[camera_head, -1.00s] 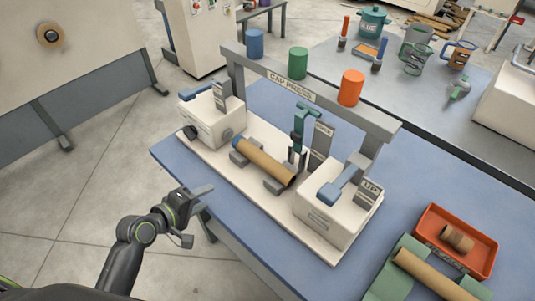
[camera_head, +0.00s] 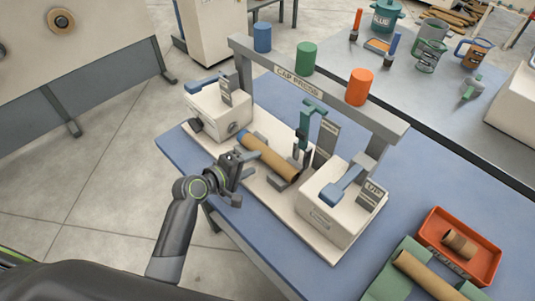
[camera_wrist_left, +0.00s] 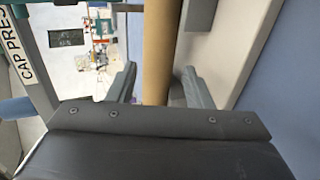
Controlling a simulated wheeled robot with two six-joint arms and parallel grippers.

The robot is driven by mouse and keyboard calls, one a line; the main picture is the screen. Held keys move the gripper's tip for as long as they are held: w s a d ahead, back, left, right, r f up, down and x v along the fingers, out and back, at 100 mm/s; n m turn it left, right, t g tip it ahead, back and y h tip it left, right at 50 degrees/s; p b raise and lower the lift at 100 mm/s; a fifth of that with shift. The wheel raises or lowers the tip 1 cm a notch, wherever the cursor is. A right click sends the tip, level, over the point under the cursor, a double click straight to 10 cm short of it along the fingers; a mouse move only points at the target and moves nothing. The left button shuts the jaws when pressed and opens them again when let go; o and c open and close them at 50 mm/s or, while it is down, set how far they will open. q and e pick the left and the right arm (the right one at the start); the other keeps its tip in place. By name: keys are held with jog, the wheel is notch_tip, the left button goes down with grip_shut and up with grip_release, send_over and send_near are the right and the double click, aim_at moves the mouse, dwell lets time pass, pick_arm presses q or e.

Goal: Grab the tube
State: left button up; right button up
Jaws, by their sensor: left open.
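A brown cardboard tube (camera_head: 272,160) lies across supports in the middle of the cap press base, with a blue piece at its far left end. My left gripper (camera_head: 243,178) is open at the near side of this tube, close to its left half. In the left wrist view the tube (camera_wrist_left: 157,50) runs between the two open fingers (camera_wrist_left: 158,88); I cannot tell whether they touch it. A second brown tube (camera_head: 428,277) lies in a green holder at the lower right. My right gripper is not in view.
The cap press has a white left block (camera_head: 216,112), a white right block (camera_head: 331,211), a green clamp (camera_head: 308,121) and an overhead grey beam (camera_head: 340,97) with coloured caps. An orange bin (camera_head: 484,263) holds a short tube piece. Blue table (camera_head: 356,262) is clear in front of the right block.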

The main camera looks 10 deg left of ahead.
aim_at(264, 158)
pick_arm(q)
jog(key=shift+p+x, duration=0.45)
jog(key=shift+x, duration=2.35)
jog(key=shift+c, duration=0.5)
jog(key=c, duration=0.5)
jog(key=shift+r, duration=0.15)
jog(key=shift+c, duration=0.2)
